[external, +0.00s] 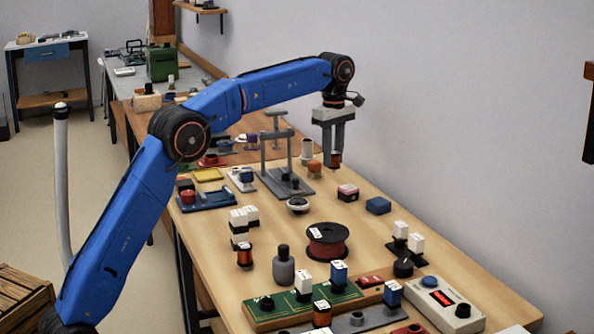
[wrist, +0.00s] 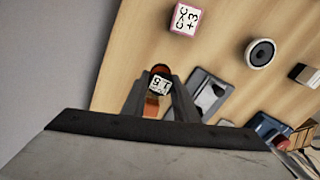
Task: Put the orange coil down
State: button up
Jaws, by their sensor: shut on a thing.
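My gripper (external: 335,155) points down over the far part of the workbench (external: 385,248), by the wall. It is shut on a small orange coil (external: 335,161) with dark ends, held above the bench top. In the wrist view the coil (wrist: 161,71) shows between the fingertips, with a white lettered label facing the camera. The fingers hide part of its sides. How far it is above the bench is hard to tell.
An orange block (external: 314,168) and a white cylinder (external: 307,150) stand close left of the gripper. A grey press stand (external: 289,185) is further left. A pink-sided labelled cube (external: 347,193) and a blue block (external: 378,205) are nearer. Bare wood lies around them.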

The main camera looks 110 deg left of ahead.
aim_at(333, 168)
jog(key=shift+f, duration=2.15)
jog(key=shift+f, duration=0.1)
jog(key=o, duration=1.1)
jog(key=shift+c, duration=0.2)
notch_tip(333, 168, up, 11)
jog(key=shift+r, duration=0.65)
jog(key=shift+d, duration=0.1)
